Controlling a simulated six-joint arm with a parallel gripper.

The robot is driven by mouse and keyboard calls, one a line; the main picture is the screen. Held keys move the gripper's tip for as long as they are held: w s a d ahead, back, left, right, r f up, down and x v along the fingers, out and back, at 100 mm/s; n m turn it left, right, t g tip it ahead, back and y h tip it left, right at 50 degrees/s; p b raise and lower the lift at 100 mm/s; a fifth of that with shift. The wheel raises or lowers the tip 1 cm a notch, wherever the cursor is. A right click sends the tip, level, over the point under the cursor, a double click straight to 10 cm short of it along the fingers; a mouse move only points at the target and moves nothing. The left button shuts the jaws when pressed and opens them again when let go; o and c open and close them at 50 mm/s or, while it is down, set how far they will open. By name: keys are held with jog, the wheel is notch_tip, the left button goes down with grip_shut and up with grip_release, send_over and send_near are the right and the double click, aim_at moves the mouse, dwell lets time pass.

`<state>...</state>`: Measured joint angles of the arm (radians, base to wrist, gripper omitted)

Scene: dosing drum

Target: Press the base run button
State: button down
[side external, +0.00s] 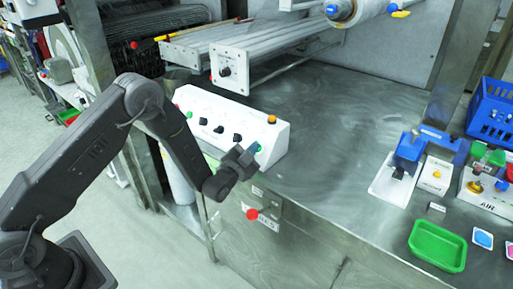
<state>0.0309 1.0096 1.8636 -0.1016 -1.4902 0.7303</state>
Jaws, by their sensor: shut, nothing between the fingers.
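A white control box (222,112) stands at the near left edge of the steel bench, with several black knobs along its sloped front. A green button (189,115) sits at the box's left end and another green button (259,147) at its right end. I cannot read any labels, so I cannot tell which is the base run button. My gripper (248,154) is shut and empty, in front of the box's right end. Its tip is right beside the right green button and partly covers it; I cannot tell if they touch.
An orange button (272,119) tops the box's right end. A red knob (252,214) sticks out from the bench front below. A green tray (437,246), a blue crate (491,112) and small fixtures stand at the right. The bench middle (340,140) is clear.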

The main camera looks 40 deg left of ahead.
jog(key=shift+s+r, duration=0.5)
jog(key=shift+s, duration=0.2)
jog(key=shift+s+r, duration=0.7)
jog(key=shift+s, duration=0.35)
jog(key=shift+s+r, duration=0.7)
jog(key=shift+s, duration=0.3)
